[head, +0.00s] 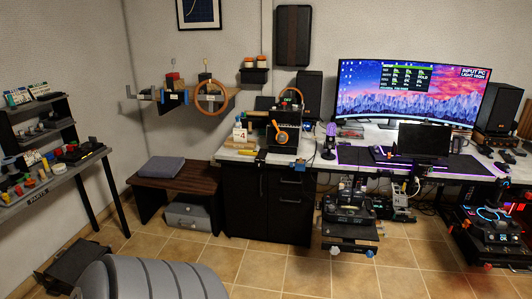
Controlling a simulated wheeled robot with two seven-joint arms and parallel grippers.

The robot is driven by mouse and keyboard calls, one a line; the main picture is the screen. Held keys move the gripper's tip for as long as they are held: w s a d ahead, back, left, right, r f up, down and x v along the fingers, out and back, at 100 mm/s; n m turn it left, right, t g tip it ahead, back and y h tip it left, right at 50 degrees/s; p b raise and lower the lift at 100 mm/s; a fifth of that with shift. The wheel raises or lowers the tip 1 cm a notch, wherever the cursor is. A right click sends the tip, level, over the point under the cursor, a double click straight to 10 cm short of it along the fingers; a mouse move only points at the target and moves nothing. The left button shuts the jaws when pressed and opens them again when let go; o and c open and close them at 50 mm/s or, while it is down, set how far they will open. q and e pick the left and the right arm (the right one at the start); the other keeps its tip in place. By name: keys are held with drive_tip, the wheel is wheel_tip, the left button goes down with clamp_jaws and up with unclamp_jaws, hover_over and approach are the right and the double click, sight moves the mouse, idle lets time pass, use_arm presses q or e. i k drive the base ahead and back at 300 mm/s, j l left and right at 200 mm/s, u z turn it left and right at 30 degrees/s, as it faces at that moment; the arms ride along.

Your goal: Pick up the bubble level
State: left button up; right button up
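I cannot pick out the bubble level for certain. A small yellow-and-dark elongated object (90,152) lies at the right end of the parts table on the left, among dark items. It is too small to tell whether it is the level. Neither of my grippers shows in the head view.
The parts table (38,203) along the left wall carries several small coloured parts, with shelves (36,122) above. A wooden bench (178,178) with a grey cushion (163,166), a black cabinet (265,203) and a monitor desk stand along the back. Tiled floor (290,270) is open in the middle.

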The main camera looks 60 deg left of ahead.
sight(242, 152)
drive_tip(key=u, duration=1.6)
drive_tip(key=i+u, duration=0.25)
drive_tip(key=i, duration=0.25)
drive_tip(key=i+l+u, duration=0.25)
drive_tip(key=i, duration=0.25)
drive_tip(key=j, duration=0.1)
